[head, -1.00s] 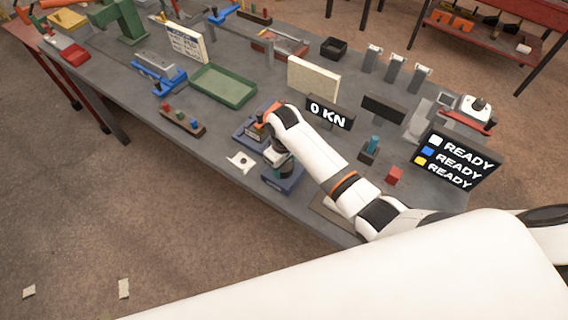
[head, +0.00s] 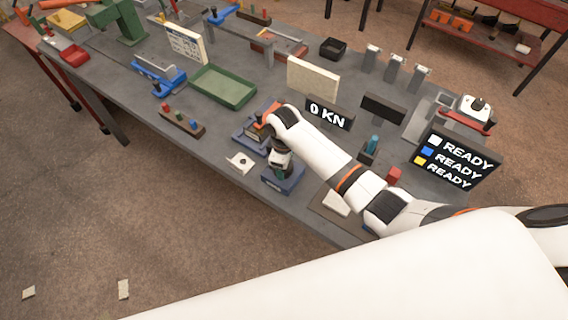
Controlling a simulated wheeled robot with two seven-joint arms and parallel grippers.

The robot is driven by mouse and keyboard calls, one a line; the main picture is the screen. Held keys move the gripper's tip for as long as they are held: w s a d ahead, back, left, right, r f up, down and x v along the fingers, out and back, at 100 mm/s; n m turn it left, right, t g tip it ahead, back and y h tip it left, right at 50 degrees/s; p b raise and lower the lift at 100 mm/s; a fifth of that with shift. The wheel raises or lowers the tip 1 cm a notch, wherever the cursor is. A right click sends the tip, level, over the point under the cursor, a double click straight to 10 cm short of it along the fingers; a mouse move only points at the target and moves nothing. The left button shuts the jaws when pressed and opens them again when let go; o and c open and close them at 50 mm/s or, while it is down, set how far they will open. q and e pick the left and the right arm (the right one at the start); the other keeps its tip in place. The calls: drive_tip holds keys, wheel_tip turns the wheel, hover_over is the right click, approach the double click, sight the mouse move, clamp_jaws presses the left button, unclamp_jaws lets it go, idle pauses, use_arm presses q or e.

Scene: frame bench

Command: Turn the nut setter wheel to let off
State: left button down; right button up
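My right arm reaches in from the right. Its gripper (head: 280,172) points down over a blue block-like base (head: 287,186) near the front edge of the bench. The fingers are small and dark, partly hidden by the wrist, so I cannot tell whether they are open or shut. A nut setter wheel cannot be made out; it may be hidden under the gripper. A display (head: 329,115) behind the arm reads "0 KN". A status board (head: 455,160) at the right reads "READY" on three lines. My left gripper is not in view.
A white plate (head: 240,162) lies left of the blue base. A rack with small coloured pieces (head: 183,123) and a green tray (head: 222,87) stand further left. Bare bench lies between the tray and the white plate.

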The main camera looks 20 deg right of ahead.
drive_tip(key=shift+w+r, duration=0.15)
drive_tip(key=shift+r, duration=0.05)
drive_tip(key=o, duration=0.9)
drive_tip(key=shift+o, duration=0.4)
drive_tip(key=shift+f, duration=0.1)
wheel_tip(320, 180, up, 12)
drive_tip(key=b, duration=0.3)
